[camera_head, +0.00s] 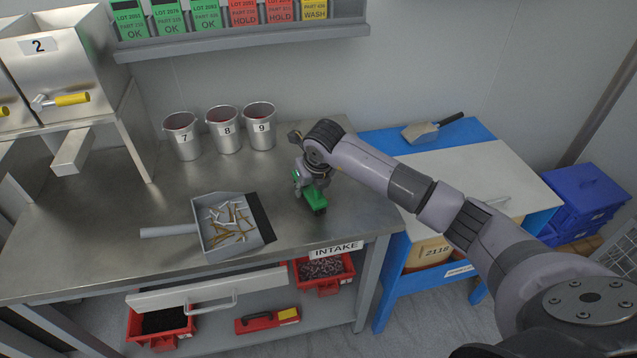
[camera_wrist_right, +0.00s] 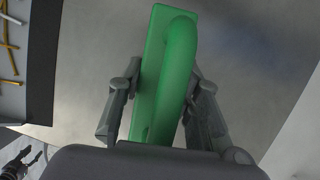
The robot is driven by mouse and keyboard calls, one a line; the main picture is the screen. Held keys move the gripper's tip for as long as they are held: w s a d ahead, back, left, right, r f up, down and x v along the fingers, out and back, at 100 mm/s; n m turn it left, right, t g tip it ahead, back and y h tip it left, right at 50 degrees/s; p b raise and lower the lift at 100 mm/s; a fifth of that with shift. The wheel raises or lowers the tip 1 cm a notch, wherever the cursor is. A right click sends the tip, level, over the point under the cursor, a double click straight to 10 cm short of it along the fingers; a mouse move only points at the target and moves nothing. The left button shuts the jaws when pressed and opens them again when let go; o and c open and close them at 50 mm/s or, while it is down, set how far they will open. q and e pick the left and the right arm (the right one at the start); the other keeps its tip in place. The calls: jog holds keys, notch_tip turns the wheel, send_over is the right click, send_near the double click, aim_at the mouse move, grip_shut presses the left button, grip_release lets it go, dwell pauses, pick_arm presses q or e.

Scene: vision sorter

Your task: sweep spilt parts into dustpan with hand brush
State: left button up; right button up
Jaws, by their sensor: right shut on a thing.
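The dustpan (camera_head: 207,243) lies on the steel bench with its grey handle to the left and its dark lip to the right. Several spilt parts (camera_head: 229,221), thin brown and pale pieces, lie inside it. The green hand brush (camera_head: 315,199) is on the bench to the right of the dustpan. My right gripper (camera_head: 308,183) is shut on the brush. In the right wrist view the fingers (camera_wrist_right: 163,95) sit on both sides of the green brush (camera_wrist_right: 170,75). The bristles are hidden under it. The dustpan's dark lip (camera_wrist_right: 42,60) shows at the left there.
Metal cups numbered 7 (camera_head: 184,148), 8 (camera_head: 224,141) and 9 (camera_head: 260,137) stand behind on the bench (camera_head: 100,235). A blue side table (camera_head: 380,143) with a scoop (camera_head: 420,132) stands to the right. The bench between dustpan and brush looks clear.

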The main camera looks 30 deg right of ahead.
jog(key=a, duration=0.8)
jog(key=shift+w+a+b, duration=0.1)
jog(key=shift+a+b, duration=0.2)
jog(key=shift+b, duration=0.05)
notch_tip(320, 180, up, 7)
jog(key=p, duration=0.3)
jog(key=shift+f+p, duration=0.15)
jog(key=shift+p, duration=0.2)
